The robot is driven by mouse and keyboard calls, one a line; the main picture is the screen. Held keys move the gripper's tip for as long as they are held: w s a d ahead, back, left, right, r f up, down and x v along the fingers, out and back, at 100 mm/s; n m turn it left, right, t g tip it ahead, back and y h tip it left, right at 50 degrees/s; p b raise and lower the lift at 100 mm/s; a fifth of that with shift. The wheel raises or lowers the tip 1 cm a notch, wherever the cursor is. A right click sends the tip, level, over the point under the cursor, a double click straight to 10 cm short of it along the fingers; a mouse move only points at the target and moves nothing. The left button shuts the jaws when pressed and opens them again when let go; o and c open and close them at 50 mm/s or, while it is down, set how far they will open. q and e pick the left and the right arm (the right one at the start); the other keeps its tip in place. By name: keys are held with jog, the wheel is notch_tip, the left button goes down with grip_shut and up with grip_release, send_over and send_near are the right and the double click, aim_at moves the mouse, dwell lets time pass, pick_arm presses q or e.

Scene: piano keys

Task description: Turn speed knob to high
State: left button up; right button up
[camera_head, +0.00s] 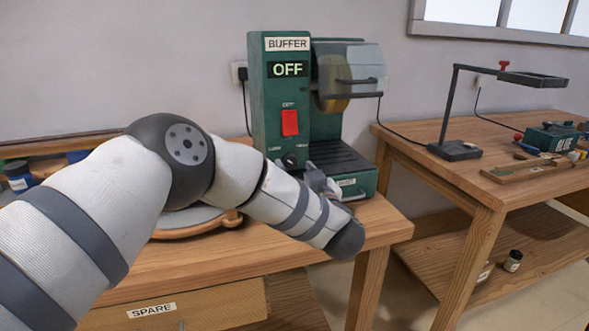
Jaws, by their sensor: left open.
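The green buffer machine (270,112) stands on the wooden workbench, with a lit sign reading OFF (288,69). A red switch (289,122) is on its front panel. A small black knob (290,161) sits below the switch, low on the panel; its markings are too small to read. My left arm reaches in from the left and bends toward the machine. My left gripper (317,179) is open, just right of and slightly below the knob in the picture. The wrist partly hides it, and I cannot tell whether it touches anything. My right gripper is not in view.
The buffing wheel (334,83) sits under a grey guard at the machine's right. A drawer labelled SPARE (225,305) is below the bench top. A second table (500,195) at right holds a black lamp-like stand (455,150) and a green box (551,138). A gap separates the tables.

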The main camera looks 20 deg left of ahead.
aim_at(290, 161)
pick_arm(q)
jog(key=shift+x, duration=1.2)
grip_shut()
jog(key=shift+r, duration=0.1)
jog(key=shift+m, duration=0.4)
jog(key=shift+r+m, duration=0.1)
jog(key=shift+m, duration=1)
jog(key=m, duration=0.4)
jog(key=shift+m+p, duration=0.3)
jog(key=shift+p, duration=0.05)
jog(key=m, duration=0.5)
jog(key=shift+f, duration=0.2)
jog(key=m, duration=0.5)
jog(key=shift+m+b, duration=0.3)
